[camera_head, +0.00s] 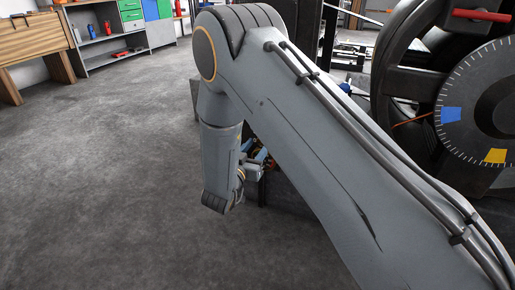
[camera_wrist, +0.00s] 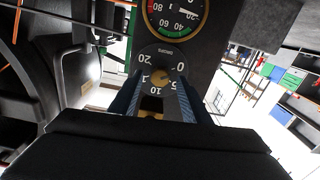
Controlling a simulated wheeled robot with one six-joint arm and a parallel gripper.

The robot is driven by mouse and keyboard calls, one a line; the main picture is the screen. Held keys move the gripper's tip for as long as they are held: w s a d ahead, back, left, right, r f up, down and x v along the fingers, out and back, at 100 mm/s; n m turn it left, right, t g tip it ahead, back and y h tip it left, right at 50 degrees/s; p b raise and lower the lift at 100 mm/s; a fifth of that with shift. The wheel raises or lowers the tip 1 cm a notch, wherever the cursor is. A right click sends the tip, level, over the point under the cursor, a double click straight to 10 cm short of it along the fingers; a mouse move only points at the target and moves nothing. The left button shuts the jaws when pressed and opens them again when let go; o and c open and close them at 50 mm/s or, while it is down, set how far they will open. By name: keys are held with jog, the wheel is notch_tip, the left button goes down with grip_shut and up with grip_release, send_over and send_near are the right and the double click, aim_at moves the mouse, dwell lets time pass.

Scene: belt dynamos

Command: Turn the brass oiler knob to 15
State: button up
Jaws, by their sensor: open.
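The brass oiler knob (camera_wrist: 160,77) sits at the middle of a dark round dial (camera_wrist: 163,62) in the wrist view. The dial's numbers 0, 5, 10 and 20 show; 15 is partly covered by the left finger. The mark the knob points to is too small to tell. My gripper (camera_wrist: 159,92) is open, with one blue-grey finger on each side of the lower dial and the knob between them in the picture. Contact with the knob cannot be told. In the head view my arm hides the knob and most of the gripper.
A round gauge (camera_wrist: 177,14) with red and green bands is just above the dial. Dark wheels and machine parts (camera_wrist: 25,90) stand at the left. In the head view, a large marked disc (camera_head: 470,98) is at the right, a workbench (camera_head: 30,40) at the back left. Grey floor is clear.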

jog(key=shift+w+d, duration=0.2)
jog(key=shift+w, duration=0.3)
jog(key=c, duration=1)
jog(key=shift+c, duration=0.2)
